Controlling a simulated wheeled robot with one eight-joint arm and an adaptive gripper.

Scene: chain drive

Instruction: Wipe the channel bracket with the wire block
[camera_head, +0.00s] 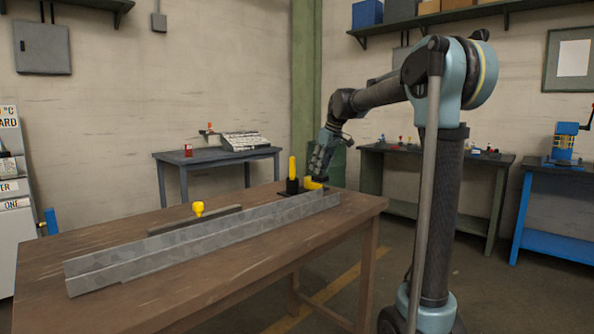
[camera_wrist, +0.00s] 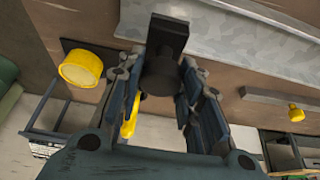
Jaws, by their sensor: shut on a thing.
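The channel bracket (camera_head: 205,238) is a long, mottled grey metal piece lying along the wooden table. It also shows across the top of the wrist view (camera_wrist: 245,38). My gripper (camera_head: 321,178) is low at the bracket's far right end. In the wrist view my gripper's fingers (camera_wrist: 158,76) are shut around the dark round grip of a dark block, which I take as the wire block (camera_wrist: 168,32). The block's end overlaps the bracket's edge in that view; I cannot tell if they touch. In the head view the block is not clearly made out.
A yellow-topped upright tool (camera_head: 292,168) stands on a dark plate beside my gripper. A yellow piece (camera_head: 313,184) lies close by, partly behind a finger in the wrist view. A yellow knob (camera_head: 198,208) sits on a grey bar behind the bracket. The table's front (camera_head: 205,287) is clear.

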